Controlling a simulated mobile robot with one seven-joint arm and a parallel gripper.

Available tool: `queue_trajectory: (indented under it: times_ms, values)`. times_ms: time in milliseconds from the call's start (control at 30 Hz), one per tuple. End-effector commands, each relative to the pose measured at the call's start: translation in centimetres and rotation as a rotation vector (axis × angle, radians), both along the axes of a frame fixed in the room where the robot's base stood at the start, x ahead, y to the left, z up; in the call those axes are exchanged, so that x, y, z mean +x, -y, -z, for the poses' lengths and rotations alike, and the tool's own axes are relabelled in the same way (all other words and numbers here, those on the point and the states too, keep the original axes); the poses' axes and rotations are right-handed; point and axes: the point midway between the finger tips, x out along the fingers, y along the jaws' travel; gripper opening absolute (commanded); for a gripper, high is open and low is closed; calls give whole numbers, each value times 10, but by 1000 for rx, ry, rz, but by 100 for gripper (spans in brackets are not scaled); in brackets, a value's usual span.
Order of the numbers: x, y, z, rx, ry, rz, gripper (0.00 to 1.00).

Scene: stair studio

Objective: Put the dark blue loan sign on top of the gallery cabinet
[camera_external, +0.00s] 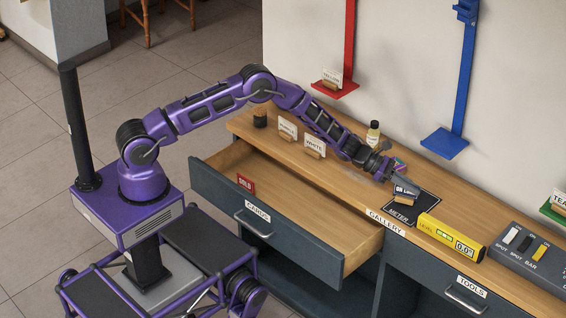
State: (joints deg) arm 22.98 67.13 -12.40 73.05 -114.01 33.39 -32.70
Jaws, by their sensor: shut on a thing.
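The dark blue loan sign (406,190) has pale lettering and a small wooden foot, and is partly covered by my gripper. My gripper (399,182) is shut on the sign at the right end of my arm. The sign is over or on the left part of a black mat marked METER; I cannot tell whether its foot touches. The gallery cabinet's wooden top (352,184) runs along the wall, with a GALLERY label (385,222) on its front edge, just below and left of the sign.
An open CARDS drawer (325,222) juts out in front, with a red SOLD sign (245,184) at its left. On the top are a WHITE sign (316,146), a small bottle (373,134), the black mat (428,206), a yellow level (449,238) and a grey switch box (527,258).

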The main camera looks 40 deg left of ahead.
Motion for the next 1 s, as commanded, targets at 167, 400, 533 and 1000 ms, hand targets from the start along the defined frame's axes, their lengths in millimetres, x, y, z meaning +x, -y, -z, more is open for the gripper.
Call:
queue_trajectory:
  times_ms: [167,400,533,1000]
  values:
    - [0,0,0,0,0,0,0]
    - [0,0,3,0,0,0,0]
    - [0,0,5,0,0,0,0]
    - [0,0,10,0,0,0,30]
